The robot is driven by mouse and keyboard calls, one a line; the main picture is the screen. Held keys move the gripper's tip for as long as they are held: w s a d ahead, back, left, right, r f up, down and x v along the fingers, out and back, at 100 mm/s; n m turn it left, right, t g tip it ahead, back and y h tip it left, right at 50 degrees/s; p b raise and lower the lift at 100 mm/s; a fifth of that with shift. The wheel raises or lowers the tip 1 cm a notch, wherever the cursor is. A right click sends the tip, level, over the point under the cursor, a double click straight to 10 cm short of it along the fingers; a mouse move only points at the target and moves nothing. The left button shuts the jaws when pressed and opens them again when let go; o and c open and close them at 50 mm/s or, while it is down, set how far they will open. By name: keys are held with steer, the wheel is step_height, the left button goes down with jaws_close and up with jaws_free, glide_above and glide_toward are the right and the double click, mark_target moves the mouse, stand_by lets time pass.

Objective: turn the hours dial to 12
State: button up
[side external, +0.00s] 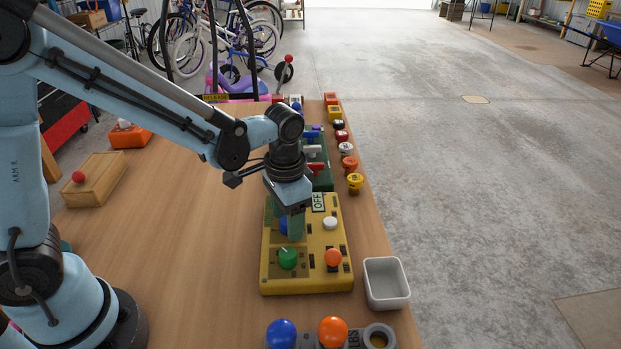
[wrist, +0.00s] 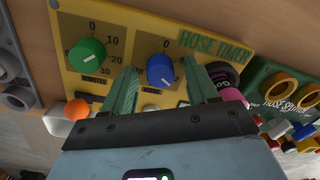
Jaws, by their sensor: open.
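The yellow hose timer (side external: 305,283) lies on the workbench; its lettering shows in the wrist view (wrist: 215,42). Its blue dial (wrist: 160,69) has a white pointer line slanting down and right in the wrist view. My gripper (wrist: 161,72) is open, with one green finger on each side of the blue dial; contact cannot be told. In the side view my gripper (side external: 295,236) points down over the timer and partly hides the blue dial (side external: 284,226). The green dial (wrist: 87,57), marked minutes, is beside it.
A white bin (side external: 387,300) stands at the right. Bare bench lies left of the timer.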

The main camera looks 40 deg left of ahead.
mark_target(285, 222)
step_height(285, 222, up, 12)
steer(key=shift+d, duration=0.25)
stand_by(0.5)
steer(key=shift+s, duration=0.15)
steer(key=s+a+f+n+t, duration=0.2)
steer(key=s+a+n+t, duration=0.1)
steer(key=s+a+t, duration=0.3)
steer(key=shift+s+a+n+t, duration=0.25)
steer(key=shift+a+n+t, duration=0.15)
steer(key=shift+a+t, duration=0.15)
stand_by(0.8)
